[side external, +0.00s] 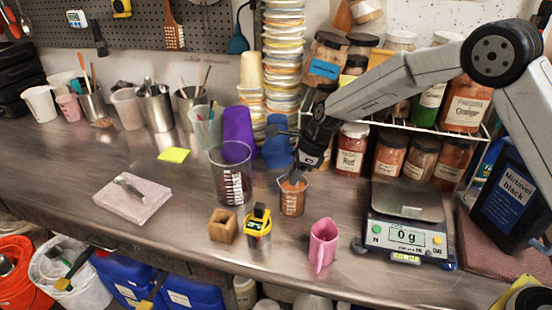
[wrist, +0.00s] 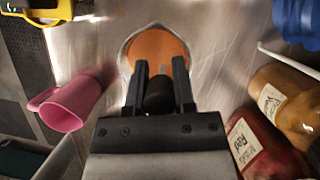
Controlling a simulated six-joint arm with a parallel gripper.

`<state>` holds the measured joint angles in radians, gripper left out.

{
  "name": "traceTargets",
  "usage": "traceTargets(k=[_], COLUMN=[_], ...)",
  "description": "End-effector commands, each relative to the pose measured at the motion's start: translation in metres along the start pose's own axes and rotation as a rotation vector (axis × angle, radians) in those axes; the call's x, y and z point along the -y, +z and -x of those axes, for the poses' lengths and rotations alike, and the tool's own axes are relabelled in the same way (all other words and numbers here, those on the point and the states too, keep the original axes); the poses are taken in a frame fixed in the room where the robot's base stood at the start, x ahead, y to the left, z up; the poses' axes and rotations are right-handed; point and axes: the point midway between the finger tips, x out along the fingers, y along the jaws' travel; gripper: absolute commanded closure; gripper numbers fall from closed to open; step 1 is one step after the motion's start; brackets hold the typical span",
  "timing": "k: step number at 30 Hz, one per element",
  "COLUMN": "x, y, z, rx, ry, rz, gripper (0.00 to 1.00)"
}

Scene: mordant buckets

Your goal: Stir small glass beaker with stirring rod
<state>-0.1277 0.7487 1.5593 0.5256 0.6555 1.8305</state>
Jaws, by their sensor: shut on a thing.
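The small glass beaker (side external: 291,200) stands on the steel bench with orange-brown contents and white markings. It shows in the wrist view (wrist: 156,47) just beyond my fingertips, its mouth facing the camera. My gripper (side external: 297,178) is right over the beaker's mouth, pointing down. In the wrist view my gripper (wrist: 159,70) is shut on a dark, round-ended thing, which looks like the top of the stirring rod (wrist: 158,95). The rod's lower part is hidden by the fingers and the beaker, so I cannot tell how deep it reaches.
A larger glass beaker (side external: 231,177) stands to the left, with a wooden block (side external: 223,225) and a yellow-black timer (side external: 258,229) in front. A pink jug (side external: 322,244) and a scale (side external: 407,231) are to the right. Jars (side external: 351,150) stand behind.

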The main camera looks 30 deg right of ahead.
Motion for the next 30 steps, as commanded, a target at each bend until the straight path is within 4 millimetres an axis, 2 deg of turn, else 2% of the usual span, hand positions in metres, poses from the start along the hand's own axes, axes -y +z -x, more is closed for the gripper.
traceTargets(k=[20, 30], x=[0.006, -0.002], y=[0.013, 0.019], z=[-0.006, -0.009], rx=[-0.001, -0.002], ry=[0.001, 0.003], rz=[0.001, 0.001], gripper=[1.00, 1.00])
